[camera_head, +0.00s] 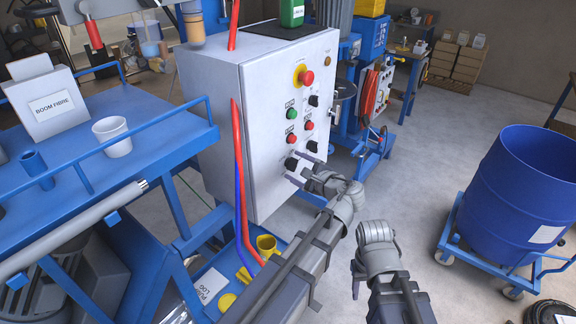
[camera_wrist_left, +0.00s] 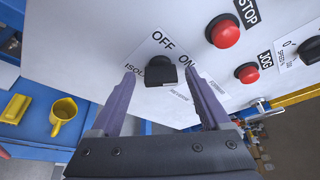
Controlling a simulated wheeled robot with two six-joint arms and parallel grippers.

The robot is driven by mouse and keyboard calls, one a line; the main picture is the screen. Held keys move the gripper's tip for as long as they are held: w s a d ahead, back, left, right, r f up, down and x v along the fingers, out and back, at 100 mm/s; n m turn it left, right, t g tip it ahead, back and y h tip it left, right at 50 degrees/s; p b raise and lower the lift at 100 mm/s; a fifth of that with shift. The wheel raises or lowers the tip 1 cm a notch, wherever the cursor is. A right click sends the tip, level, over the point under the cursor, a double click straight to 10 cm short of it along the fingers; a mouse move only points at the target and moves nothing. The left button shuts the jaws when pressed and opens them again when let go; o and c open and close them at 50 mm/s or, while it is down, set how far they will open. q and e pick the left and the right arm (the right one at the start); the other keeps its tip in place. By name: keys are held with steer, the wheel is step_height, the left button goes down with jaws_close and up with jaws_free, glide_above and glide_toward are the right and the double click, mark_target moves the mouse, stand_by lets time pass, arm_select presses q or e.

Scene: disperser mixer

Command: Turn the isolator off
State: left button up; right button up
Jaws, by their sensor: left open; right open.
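The isolator (camera_wrist_left: 160,71) is a black rotary knob on a white label, with "OFF" above it and "ON" to its upper right in the left wrist view. I cannot tell which mark it points to. In the head view the isolator (camera_head: 291,163) is the lowest left knob on the grey control cabinet (camera_head: 215,110). My left gripper (camera_head: 303,169) is open in front of it. In the left wrist view its fingers (camera_wrist_left: 160,82) are on either side of the knob, with visible gaps. My right gripper (camera_head: 357,279) is open, low and away from the panel.
A red emergency stop (camera_head: 306,77), green and red buttons and other black knobs are above and beside the isolator. A blue drum (camera_head: 520,190) stands on a wheeled dolly at right. Floor between cabinet and drum is clear.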

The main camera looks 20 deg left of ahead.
arm_select(q)
steer(key=shift+s+d+r, duration=0.1)
steer(key=shift+d+r, duration=0.05)
steer(key=shift+d, duration=0.05)
steer(key=shift+c, duration=0.2)
steer(key=shift+a, duration=0.15)
steer(key=c, duration=0.4)
jaws_close()
